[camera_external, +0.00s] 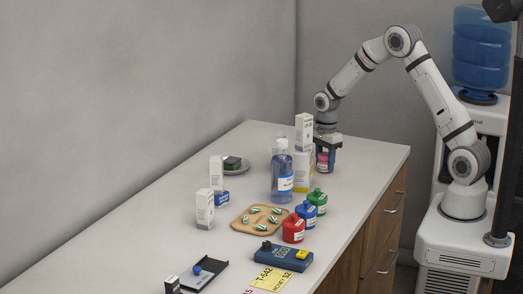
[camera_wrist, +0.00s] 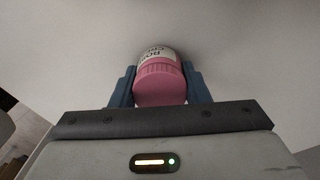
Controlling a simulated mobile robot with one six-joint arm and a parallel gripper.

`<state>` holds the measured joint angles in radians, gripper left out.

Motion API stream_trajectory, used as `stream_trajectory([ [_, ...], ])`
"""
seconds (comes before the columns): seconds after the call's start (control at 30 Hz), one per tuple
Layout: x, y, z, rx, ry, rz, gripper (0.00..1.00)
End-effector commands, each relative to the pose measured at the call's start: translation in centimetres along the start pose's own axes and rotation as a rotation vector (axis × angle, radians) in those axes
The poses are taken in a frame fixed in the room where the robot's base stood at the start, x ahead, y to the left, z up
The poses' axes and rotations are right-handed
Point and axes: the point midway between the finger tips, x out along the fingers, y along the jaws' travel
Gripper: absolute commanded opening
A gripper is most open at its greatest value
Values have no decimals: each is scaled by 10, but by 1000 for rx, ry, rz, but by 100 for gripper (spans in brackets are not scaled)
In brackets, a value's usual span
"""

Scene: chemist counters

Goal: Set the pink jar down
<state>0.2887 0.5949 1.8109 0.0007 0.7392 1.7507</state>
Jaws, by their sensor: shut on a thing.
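The pink jar (camera_wrist: 160,82) has a ribbed pink lid and a white label with dark print. It sits between the two fingers of my gripper (camera_wrist: 160,90) in the wrist view, and the gripper is shut on it. In the external view the jar (camera_external: 322,158) shows as a small pink patch under my gripper (camera_external: 323,152), at the far right part of the white counter (camera_external: 365,165). The jar's lower end is close to the counter top; I cannot tell whether it touches.
White boxes (camera_external: 304,132) and a blue bottle (camera_external: 282,178) stand just left of my gripper. Green (camera_external: 318,201), blue (camera_external: 306,213) and red (camera_external: 293,230) jars stand nearer the front, beside a wooden tray (camera_external: 240,224) of capsules. The counter right of my gripper is clear.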

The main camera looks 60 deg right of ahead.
Motion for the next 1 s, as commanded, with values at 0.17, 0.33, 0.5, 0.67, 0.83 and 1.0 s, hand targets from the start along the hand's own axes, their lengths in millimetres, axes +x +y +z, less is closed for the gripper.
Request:
stream_trajectory([
  [0.17, 2, 0, 0, 0, 0, -1, 19],
  [0.33, 2, 0, 0, 0, 0, -1, 52],
  [0.5, 2, 0, 0, 0, 0, -1, 64],
  [0.67, 2, 0, 0, 0, 0, -1, 64],
  [0.83, -6, -1, 0, 0, -1, -4, 64],
  [1.0, -36, -1, 0, 0, -1, -8, 64],
])
